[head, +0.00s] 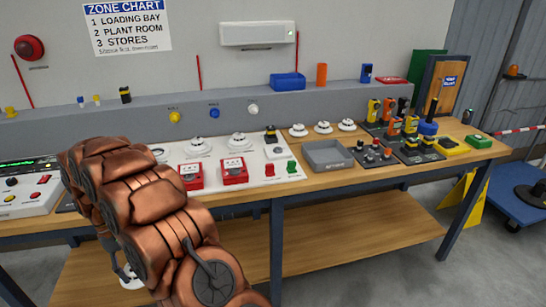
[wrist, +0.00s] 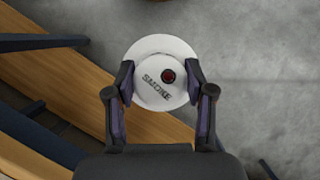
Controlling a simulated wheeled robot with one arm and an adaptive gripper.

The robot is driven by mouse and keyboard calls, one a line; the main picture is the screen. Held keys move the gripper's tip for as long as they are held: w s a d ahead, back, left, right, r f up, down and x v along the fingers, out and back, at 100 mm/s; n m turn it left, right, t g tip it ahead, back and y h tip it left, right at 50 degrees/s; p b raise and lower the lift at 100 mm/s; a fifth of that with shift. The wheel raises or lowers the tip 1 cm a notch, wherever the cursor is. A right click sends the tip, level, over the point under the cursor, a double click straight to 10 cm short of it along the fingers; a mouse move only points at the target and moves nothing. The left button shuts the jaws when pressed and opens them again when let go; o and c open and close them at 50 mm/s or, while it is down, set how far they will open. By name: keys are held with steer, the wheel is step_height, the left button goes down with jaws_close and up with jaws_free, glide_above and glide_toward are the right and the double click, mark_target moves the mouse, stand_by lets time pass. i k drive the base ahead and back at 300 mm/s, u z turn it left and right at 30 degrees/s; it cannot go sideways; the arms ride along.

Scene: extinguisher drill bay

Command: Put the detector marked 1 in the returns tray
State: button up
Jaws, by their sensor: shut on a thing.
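My gripper (wrist: 161,82) is shut on a round white detector (wrist: 152,62) marked SMOKE, with a red dot near its middle. One finger presses each side of its rim, and bare floor shows beyond it. No number can be read on it. In the head view, a sliver of white (head: 130,280) shows low behind my copper arm, probably this detector; my gripper is hidden there. A grey open tray (head: 327,167) stands empty on the bench, right of the white panel, well above and to the right of the held detector. No label on it is readable.
Three white detectors (head: 322,127) stand behind the grey tray, and more sit on the white panel (head: 262,177). Red call points (head: 233,172) are left of the tray; small tools on dark stands (head: 372,155) are right of it. The wooden lower shelf (head: 340,235) juts out below.

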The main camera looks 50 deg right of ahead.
mark_target(326, 159)
steer(key=z, duration=1.25)
